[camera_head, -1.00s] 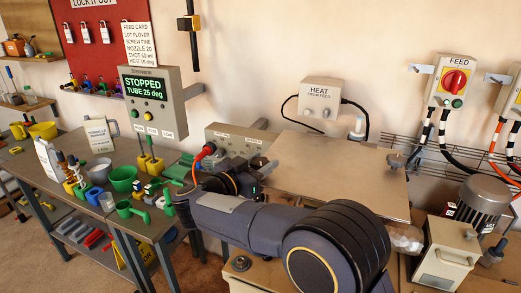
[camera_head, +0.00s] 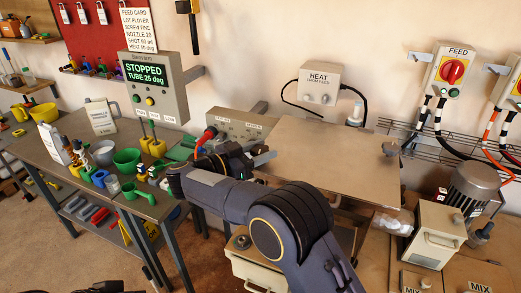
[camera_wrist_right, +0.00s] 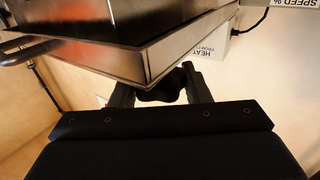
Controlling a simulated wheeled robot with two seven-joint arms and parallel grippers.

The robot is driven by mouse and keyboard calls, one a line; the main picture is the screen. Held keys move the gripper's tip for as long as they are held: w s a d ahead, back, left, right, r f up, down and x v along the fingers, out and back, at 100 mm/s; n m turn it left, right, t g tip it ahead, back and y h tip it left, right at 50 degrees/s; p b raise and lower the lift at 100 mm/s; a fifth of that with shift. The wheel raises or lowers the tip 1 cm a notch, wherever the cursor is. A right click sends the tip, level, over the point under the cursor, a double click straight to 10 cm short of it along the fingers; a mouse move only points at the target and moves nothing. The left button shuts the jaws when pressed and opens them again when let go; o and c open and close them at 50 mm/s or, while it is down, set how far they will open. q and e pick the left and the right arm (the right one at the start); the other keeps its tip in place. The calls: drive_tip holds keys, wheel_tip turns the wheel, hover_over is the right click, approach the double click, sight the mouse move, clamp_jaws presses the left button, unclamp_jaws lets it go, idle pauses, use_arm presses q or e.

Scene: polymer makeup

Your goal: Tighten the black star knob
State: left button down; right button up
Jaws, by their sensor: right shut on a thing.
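My right gripper (camera_head: 262,158) is at the near left end of the flat metal cover, beside the grey control box; my own wrist hides much of it. In the right wrist view its two fingers are on either side of a dark lobed piece, which looks like the black star knob (camera_wrist_right: 160,88). The gripper is shut on it, just under the edge of a metal housing (camera_wrist_right: 150,55). The knob is hidden in the head view. My left gripper does not show clearly; only a dark part is at the bottom edge.
The metal cover (camera_head: 325,160) fills the middle. A panel (camera_head: 155,80) reads STOPPED, TUBE 25 deg. A crowded bench (camera_head: 75,135) with cups and bottles is at left. The HEAT box (camera_head: 320,82), FEED switch (camera_head: 452,75) and motor (camera_head: 473,187) are at right.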

sight(253, 153)
drive_tip(key=o, duration=1)
drive_tip(key=shift+c, duration=0.2)
drive_tip(key=shift+a, duration=0.1)
drive_tip(key=shift+s+a+f, duration=0.1)
drive_tip(key=shift+s+a, duration=0.15)
drive_tip(key=shift+a, duration=0.05)
drive_tip(key=b+v, duration=0.2)
drive_tip(key=v, duration=0.5)
